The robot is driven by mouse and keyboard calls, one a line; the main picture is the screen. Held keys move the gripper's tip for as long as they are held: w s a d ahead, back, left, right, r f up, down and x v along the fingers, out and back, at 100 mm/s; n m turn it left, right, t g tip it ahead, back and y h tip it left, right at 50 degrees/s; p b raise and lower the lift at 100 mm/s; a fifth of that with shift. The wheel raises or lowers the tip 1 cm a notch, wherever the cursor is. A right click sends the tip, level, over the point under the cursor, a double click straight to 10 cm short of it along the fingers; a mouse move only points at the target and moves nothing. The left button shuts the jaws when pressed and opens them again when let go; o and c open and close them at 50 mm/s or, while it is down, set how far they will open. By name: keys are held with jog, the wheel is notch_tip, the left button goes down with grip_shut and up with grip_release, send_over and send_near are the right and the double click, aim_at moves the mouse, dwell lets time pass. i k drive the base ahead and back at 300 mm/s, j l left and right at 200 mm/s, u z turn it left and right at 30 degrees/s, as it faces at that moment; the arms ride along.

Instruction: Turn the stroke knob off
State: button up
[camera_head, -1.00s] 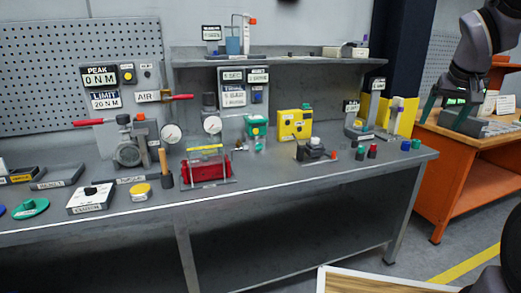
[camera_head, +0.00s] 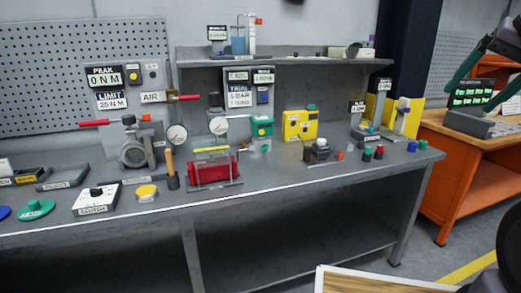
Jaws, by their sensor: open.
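I cannot read a stroke label on any knob at this size. A white box with a black knob (camera_head: 96,198) stands at the left front of the grey bench.
The grey bench (camera_head: 300,190) also bears a red clear-walled vessel (camera_head: 213,170), gauges (camera_head: 177,135), a shelf (camera_head: 290,59) and several small coloured caps (camera_head: 412,146). An orange bench (camera_head: 475,195) with a dark display stands right. Floor between the benches is clear.

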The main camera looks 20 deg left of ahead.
aim_at(265, 148)
jog(key=i+j, duration=0.1)
jog(key=j, duration=0.3)
jog(key=i+j+u, duration=0.15)
jog(key=j, duration=0.7)
jog(key=i+j+u, duration=0.15)
jog(key=j, duration=0.25)
jog(key=i+j, duration=0.1)
jog(key=j, duration=0.25)
jog(key=i+j+u, duration=0.15)
jog(key=j, duration=0.25)
